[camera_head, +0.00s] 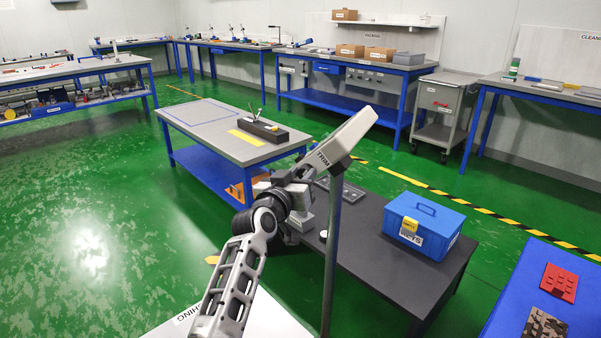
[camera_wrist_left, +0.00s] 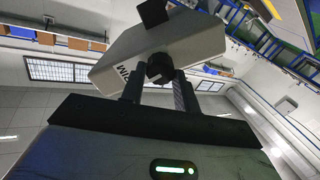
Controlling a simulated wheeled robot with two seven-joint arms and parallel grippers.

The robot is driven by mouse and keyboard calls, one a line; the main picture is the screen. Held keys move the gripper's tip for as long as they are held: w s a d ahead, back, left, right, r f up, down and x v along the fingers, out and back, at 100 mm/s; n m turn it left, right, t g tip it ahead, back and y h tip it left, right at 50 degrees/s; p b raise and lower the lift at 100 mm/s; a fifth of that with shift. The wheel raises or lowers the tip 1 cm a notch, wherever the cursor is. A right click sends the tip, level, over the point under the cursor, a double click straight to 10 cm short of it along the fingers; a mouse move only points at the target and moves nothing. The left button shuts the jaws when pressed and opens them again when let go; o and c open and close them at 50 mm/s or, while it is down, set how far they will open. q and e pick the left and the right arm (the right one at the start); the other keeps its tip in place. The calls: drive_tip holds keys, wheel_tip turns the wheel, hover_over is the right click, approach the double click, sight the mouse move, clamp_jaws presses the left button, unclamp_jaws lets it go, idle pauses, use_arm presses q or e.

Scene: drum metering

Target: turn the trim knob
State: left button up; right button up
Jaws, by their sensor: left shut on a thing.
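The trim box (camera_head: 347,138) is a pale housing marked TRIM, on top of a grey post (camera_head: 331,255) in the middle of the head view. In the left wrist view the same box (camera_wrist_left: 200,38) fills the top. The black round trim knob (camera_wrist_left: 159,68) sticks out of its face, between my two dark fingers. My left gripper (camera_head: 309,170) reaches up to the label end of the box. In the left wrist view my left gripper (camera_wrist_left: 157,84) is shut on the knob. In the head view the knob is hidden. My right gripper is not in view.
A dark table (camera_head: 385,262) behind the post bears a blue lidded box (camera_head: 426,222) with a yellow tag. A grey-topped bench (camera_head: 205,128) stands beyond my left arm. A blue surface (camera_head: 530,290) with red and patterned pieces is at lower right. Green floor lies open at left.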

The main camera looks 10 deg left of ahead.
use_arm(q)
drive_tip(key=shift+n+p, duration=0.4)
drive_tip(key=shift+n, duration=0.3)
drive_tip(key=shift+n+p, duration=0.5)
drive_tip(key=shift+n, duration=0.6)
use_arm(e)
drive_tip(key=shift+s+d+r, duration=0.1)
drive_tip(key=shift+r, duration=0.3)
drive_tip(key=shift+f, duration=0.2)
use_arm(q)
drive_tip(key=o, duration=0.9)
drive_tip(key=shift+o, duration=0.2)
drive_tip(key=shift+s+a+p, duration=0.15)
drive_tip(key=shift+s+p, duration=0.1)
drive_tip(key=shift+p, duration=0.1)
drive_tip(key=s+a+p, duration=0.3)
drive_tip(key=s+p, duration=0.4)
drive_tip(key=s, duration=0.8)
drive_tip(key=shift+r, duration=0.15)
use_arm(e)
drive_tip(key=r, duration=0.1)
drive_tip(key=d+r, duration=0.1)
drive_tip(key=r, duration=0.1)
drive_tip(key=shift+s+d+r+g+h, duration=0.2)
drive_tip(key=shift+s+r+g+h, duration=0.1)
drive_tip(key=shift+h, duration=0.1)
